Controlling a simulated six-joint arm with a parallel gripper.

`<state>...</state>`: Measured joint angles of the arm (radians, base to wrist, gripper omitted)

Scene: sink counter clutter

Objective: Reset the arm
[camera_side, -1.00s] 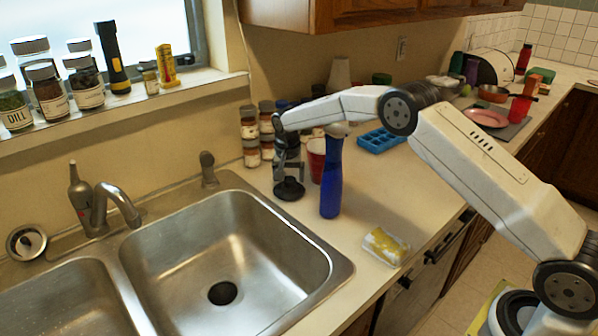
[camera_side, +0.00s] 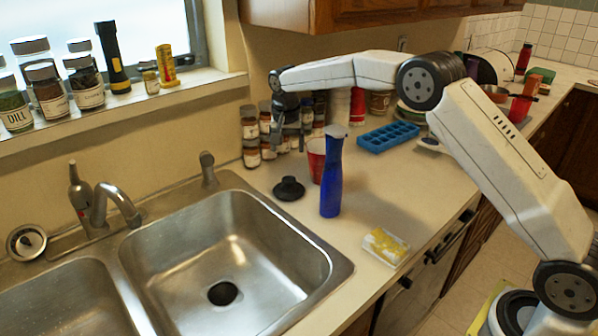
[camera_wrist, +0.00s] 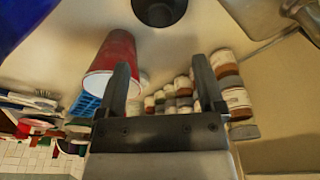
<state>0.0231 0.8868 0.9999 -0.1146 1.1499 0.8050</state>
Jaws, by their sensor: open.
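My gripper (camera_side: 289,138) is above the counter at the back, in front of the spice jars. In the wrist view my gripper (camera_wrist: 163,82) has its two fingers spread apart with nothing between them. A black sink stopper (camera_side: 289,188) with a knob lies on the counter beside the sink, below and apart from my gripper. It also shows at the top of the wrist view (camera_wrist: 160,12). In the side view my gripper is dark against the jars, so its fingertips are hard to make out.
A blue bottle (camera_side: 331,180) stands upright near a red cup (camera_side: 317,158). Spice jars (camera_side: 251,138) stand along the wall. A yellow-and-white sponge (camera_side: 385,246) lies near the front edge. A blue ice tray (camera_side: 388,137) is behind. The sink (camera_side: 235,245) is at left.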

